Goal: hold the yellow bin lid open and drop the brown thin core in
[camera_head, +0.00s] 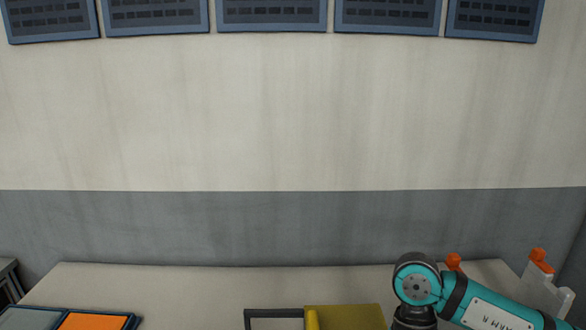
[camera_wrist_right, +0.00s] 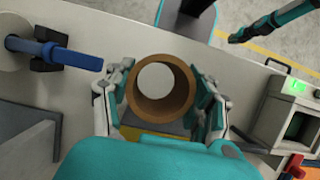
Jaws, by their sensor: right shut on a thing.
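The brown thin core (camera_wrist_right: 163,113) is a short open tube, seen nearly end-on in the right wrist view. My right gripper (camera_wrist_right: 162,92) is shut on it, with one finger at each side. A pale surface shows through its hole. A yellow part, likely of the yellow bin (camera_head: 348,317), shows at the bottom edge of the head view, left of my right arm. Whether its lid is open cannot be told. A yellow strip (camera_wrist_right: 145,132) shows just below the core in the wrist view. The right gripper is outside the head view. My left gripper is not clearly seen.
A dark grey frame (camera_head: 274,313) stands left of the yellow part. An orange panel (camera_head: 93,321) lies at lower left. A blue rod on a holder (camera_wrist_right: 75,57) and a grey box with a green display (camera_wrist_right: 285,110) flank the core.

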